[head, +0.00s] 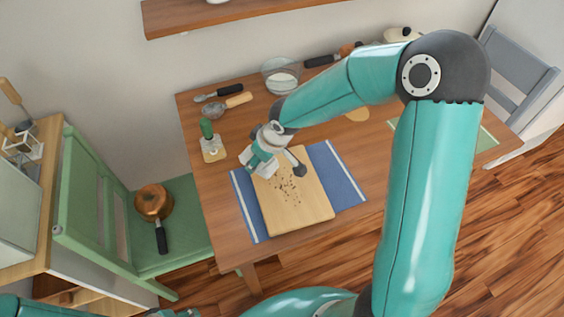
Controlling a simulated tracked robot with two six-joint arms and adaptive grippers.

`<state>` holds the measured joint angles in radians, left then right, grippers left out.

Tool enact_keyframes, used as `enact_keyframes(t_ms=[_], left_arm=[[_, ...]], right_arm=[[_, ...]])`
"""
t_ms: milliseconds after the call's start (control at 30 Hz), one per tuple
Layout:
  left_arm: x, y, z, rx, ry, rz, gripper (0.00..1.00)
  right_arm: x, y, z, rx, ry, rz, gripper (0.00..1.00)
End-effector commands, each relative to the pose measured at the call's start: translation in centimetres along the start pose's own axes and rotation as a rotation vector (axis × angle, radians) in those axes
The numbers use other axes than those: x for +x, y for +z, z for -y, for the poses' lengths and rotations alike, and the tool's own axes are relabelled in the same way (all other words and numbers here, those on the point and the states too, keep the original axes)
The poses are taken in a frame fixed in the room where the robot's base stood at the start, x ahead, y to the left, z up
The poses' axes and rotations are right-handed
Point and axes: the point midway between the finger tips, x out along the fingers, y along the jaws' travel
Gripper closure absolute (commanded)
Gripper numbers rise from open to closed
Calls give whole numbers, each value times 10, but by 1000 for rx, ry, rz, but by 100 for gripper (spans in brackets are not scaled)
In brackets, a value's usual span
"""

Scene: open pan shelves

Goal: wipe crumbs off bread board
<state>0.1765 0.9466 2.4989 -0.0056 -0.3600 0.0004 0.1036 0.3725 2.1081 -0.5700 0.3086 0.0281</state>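The wooden bread board (309,204) lies on a blue cloth mat with white stripes (338,176) on the table. Dark crumbs (287,190) are scattered over the board's left and middle part. My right gripper (257,162) is over the board's far left corner. A green-handled tool with a pale, flat base (212,150) stands on the table left of this gripper. Of my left arm only small parts show at the bottom edge, and its gripper cannot be made out.
A glass bowl (281,76), a dark-handled utensil (219,93) and a wooden-handled strainer (226,104) are at the back. A green chair (176,235) holds a copper pan (154,203). A shelf (240,12) hangs above. My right arm hides part of the table's right side.

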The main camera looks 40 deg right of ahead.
Motion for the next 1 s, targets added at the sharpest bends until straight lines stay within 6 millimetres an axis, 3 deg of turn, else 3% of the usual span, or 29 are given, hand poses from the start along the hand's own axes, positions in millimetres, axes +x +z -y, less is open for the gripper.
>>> enact_keyframes(t_ms=[500, 1000], left_arm=[[-4, 0, -1, 0, 0, 0, 57], [-4, 0, -1, 0, 0, 0, 57]], right_arm=[[-27, 47, -18, -430, -177, 0, 75], [-33, 53, -20, -524, -214, 0, 75]])
